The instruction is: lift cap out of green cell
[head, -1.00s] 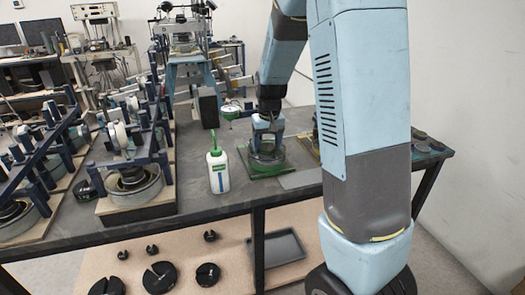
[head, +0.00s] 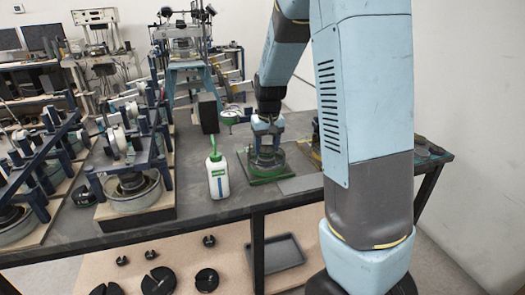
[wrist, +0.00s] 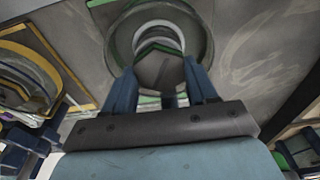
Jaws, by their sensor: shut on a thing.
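The green cell (head: 266,178) stands on the dark bench, with a green base and a round clear body. My gripper (head: 266,132) points down over it, with its fingertips close to the cell's top. In the wrist view my gripper (wrist: 162,85) has its two blue fingers shut on the cap (wrist: 160,72), a grey piece with a green edge. The cell's round rim (wrist: 207,40) shows just beyond the fingers. I cannot tell how far the cap is clear of the cell.
A white bottle with a green top (head: 218,178) stands left of the cell. A yellow-framed cell (wrist: 30,62) is beside it in the wrist view. Lever frames (head: 130,150) fill the bench's left. A grey plate (head: 300,183) lies right of the green cell.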

